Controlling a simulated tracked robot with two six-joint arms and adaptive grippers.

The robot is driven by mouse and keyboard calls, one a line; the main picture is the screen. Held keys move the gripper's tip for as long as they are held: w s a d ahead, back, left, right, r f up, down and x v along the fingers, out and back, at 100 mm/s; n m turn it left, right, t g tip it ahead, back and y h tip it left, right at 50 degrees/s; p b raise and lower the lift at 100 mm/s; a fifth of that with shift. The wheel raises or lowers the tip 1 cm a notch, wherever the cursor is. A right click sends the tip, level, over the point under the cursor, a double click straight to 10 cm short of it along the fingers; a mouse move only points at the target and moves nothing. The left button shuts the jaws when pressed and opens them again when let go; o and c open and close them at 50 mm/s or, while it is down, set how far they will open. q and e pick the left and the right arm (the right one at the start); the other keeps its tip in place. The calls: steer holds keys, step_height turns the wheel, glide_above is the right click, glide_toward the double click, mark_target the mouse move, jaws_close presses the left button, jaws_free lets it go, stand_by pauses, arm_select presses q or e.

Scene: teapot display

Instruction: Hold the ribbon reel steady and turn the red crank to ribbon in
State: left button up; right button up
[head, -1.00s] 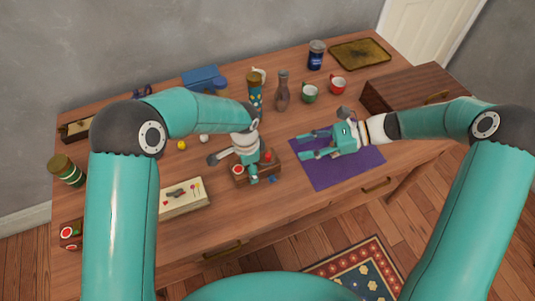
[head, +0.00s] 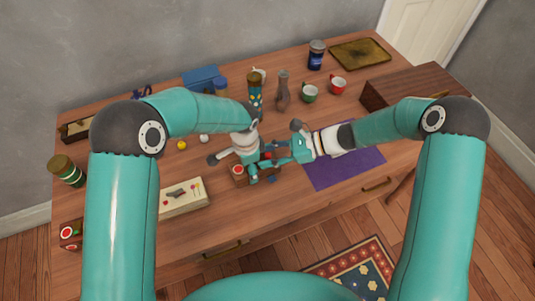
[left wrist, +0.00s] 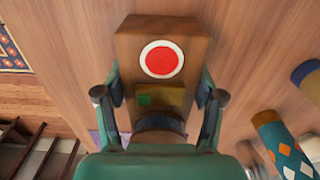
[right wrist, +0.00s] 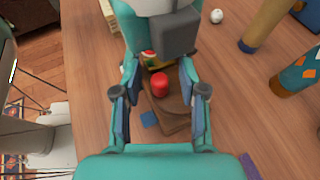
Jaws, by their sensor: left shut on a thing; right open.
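The ribbon reel (head: 238,171) is a small brown wooden block on the table, with a red-and-white disc (left wrist: 162,60) on one face. My left gripper (left wrist: 160,102) is shut on its sides. It largely covers the reel in the head view. The red crank knob (right wrist: 160,84) stands up from the reel in the right wrist view and shows as a small red spot in the head view (head: 268,155). My right gripper (right wrist: 161,102) is open, with its fingers on either side of the knob and apart from it. In the head view my right gripper (head: 268,166) reaches in from the right.
A purple mat (head: 345,170) lies to the right. A cream box (head: 184,196) is to the left. A patterned canister (head: 255,92), a brown vase (head: 282,95), and green (head: 310,94) and red (head: 338,85) cups stand behind. A blue piece (right wrist: 149,119) lies beside the reel.

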jaws_close()
steer(key=shift+a+m+t, duration=0.25)
steer(key=shift+m+t, duration=1.15)
steer(key=shift+t, duration=0.2)
steer(key=shift+h, duration=0.3)
jaws_free()
steer(key=shift+d, duration=0.15)
